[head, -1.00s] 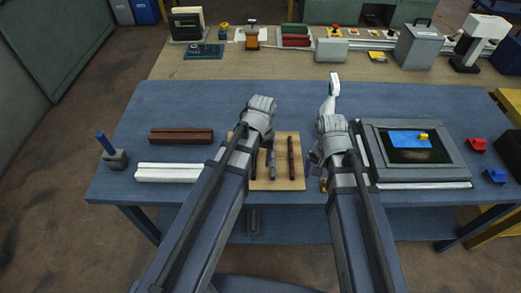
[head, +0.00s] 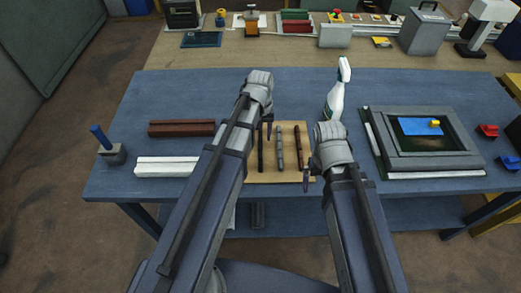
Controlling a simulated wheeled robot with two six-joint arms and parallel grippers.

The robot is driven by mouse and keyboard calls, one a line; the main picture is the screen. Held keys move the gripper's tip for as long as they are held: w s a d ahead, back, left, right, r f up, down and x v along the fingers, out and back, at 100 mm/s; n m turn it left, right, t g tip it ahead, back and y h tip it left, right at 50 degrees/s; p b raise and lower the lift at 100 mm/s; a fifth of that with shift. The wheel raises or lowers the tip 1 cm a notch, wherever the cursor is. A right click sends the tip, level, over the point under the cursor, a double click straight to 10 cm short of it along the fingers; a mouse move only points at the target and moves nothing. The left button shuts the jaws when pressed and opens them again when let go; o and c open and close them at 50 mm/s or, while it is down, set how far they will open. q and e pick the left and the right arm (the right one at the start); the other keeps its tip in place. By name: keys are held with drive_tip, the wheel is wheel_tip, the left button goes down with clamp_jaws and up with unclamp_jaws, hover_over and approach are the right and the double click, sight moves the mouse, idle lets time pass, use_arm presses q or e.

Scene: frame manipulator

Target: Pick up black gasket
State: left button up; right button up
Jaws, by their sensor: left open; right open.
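The black gasket (head: 261,152) is a thin dark strip lying lengthwise on a wooden board (head: 282,180) on the blue table, leftmost of three strips. My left arm passes close beside it on the left. My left gripper (head: 267,118) is open above the board's far edge, near the strip's far end, and appears empty. My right gripper (head: 307,178) is open at the board's right edge, apart from the black gasket. The gap between the fingers is hard to make out in both.
A grey strip (head: 279,148) and a brown strip (head: 298,146) lie beside the gasket. A spray bottle (head: 336,98) stands behind my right gripper. A grey frame (head: 455,142) lies right; brown (head: 181,128) and white (head: 167,166) profiles lie left.

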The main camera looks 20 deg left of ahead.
sight(260, 148)
use_arm(q)
drive_tip(key=shift+f, duration=0.15)
wheel_tip(260, 148, down, 5)
drive_tip(key=b, duration=0.5)
clamp_jaws()
idle(0.4)
